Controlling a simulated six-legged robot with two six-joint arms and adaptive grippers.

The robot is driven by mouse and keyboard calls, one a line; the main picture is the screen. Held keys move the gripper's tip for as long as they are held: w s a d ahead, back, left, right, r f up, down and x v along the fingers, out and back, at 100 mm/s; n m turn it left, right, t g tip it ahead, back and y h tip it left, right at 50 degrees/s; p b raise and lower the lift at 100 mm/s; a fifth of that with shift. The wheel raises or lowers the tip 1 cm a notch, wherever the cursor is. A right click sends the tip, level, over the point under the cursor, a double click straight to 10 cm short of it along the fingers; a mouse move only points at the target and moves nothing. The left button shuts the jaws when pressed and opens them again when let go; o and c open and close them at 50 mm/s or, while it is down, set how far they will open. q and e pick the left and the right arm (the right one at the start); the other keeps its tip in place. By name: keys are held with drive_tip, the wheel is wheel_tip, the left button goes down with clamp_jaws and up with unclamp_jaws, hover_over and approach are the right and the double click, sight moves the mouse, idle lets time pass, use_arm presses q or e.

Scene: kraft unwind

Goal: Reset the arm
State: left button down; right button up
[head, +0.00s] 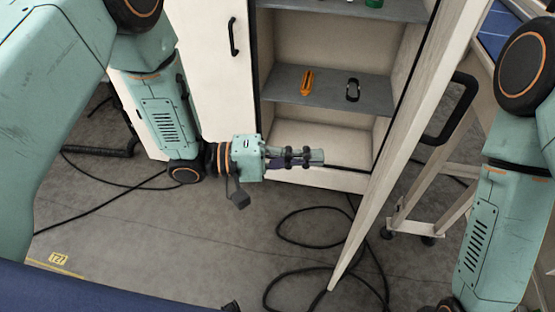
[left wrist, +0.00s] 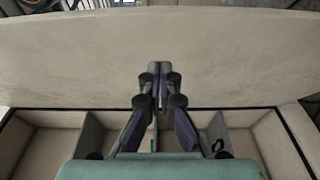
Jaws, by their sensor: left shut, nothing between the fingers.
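My left arm comes in from the left in the head view. My left gripper (head: 316,157) points right, in front of the lower opening of a cream cabinet (head: 213,70). Its fingers are shut with nothing between them. In the left wrist view the closed fingertips (left wrist: 160,68) meet in front of a broad pale panel (left wrist: 75,55), with cabinet compartments below. My right arm shows at the right edge of the head view, but its gripper is out of frame.
The open cabinet door (head: 400,150) stands right of my left gripper. A grey shelf (head: 330,92) holds an orange tool (head: 307,83) and a black-rimmed item (head: 353,90). Black cables (head: 300,213) loop on the floor. A wheeled frame (head: 425,207) stands at the right.

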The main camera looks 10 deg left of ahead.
use_arm(q)
drive_tip(key=s+a, duration=0.1)
drive_tip(key=a, duration=0.1)
drive_tip(key=s+a, duration=0.1)
drive_tip(key=a, duration=0.1)
drive_tip(key=shift+s+a, duration=0.1)
drive_tip(key=shift+s, duration=0.2)
use_arm(e)
drive_tip(key=shift+s+d, duration=0.1)
drive_tip(key=shift+d, duration=0.15)
drive_tip(key=shift+d, duration=0.1)
